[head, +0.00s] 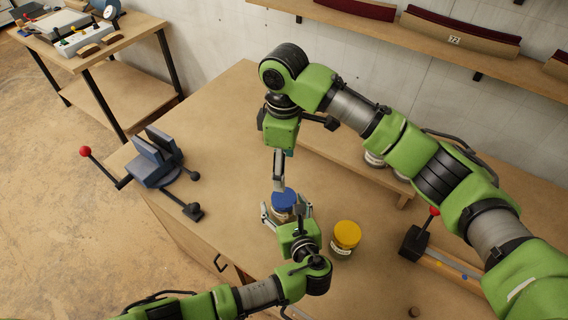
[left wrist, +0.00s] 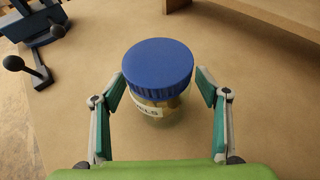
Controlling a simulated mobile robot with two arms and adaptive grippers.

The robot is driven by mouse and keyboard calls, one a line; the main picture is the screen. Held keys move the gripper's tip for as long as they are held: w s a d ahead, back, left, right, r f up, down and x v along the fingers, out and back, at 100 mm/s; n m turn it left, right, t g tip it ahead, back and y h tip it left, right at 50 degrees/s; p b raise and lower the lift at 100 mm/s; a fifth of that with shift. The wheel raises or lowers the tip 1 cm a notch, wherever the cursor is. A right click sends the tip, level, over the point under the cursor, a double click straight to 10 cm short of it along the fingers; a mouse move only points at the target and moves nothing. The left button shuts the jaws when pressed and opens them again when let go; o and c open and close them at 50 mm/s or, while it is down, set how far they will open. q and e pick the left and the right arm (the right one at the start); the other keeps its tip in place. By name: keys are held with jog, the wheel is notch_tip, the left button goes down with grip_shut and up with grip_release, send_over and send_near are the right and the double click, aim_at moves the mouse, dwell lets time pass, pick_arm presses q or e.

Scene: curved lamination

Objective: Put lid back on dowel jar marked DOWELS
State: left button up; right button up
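The jar (left wrist: 165,112) stands upright on the bench, and its label shows only the letters "ELS" in the left wrist view. The blue lid (left wrist: 158,64) sits level over its mouth; I cannot tell whether it is fully seated. In the head view the blue lid (head: 284,199) is partly covered by my grippers. My left gripper (head: 284,211) is open, with its fingers (left wrist: 162,88) on either side of the jar and small gaps visible. My right gripper (head: 279,184) points down just above or at the blue lid; its finger opening and any contact are hidden.
A jar with a yellow lid (head: 347,234) stands close by on the right. A grey-blue vise (head: 155,158) is at the bench's left edge. A low wooden shelf (head: 340,168) is behind, and a red-knobbed clamp (head: 417,240) stands right. Bare bench lies left of the jar.

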pick_arm(q)
jog(key=v, duration=1.2)
